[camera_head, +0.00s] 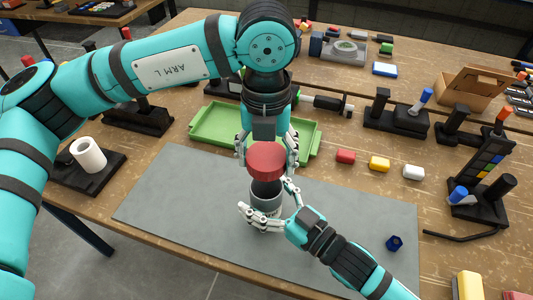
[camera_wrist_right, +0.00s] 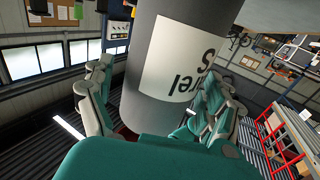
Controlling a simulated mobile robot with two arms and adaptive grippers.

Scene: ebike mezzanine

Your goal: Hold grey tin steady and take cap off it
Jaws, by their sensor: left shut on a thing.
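The grey tin (camera_head: 266,204) stands upright on the grey mat, with a dark upper part and a white label. The right wrist view shows its body and label (camera_wrist_right: 185,58) close up. The red cap (camera_head: 266,160) is at the top of the tin; whether it still touches the tin I cannot tell. My left gripper (camera_head: 266,150) points down from above and is shut on the cap. My right gripper (camera_head: 266,208) is low at the tin, its open fingers on either side of it. In the right wrist view (camera_wrist_right: 158,100) a gap shows beside the left finger.
The grey mat (camera_head: 180,190) is mostly clear around the tin. A green tray (camera_head: 205,125) lies behind it. A blue piece (camera_head: 394,243) lies on the mat's right side. Black stands (camera_head: 485,200) line the right.

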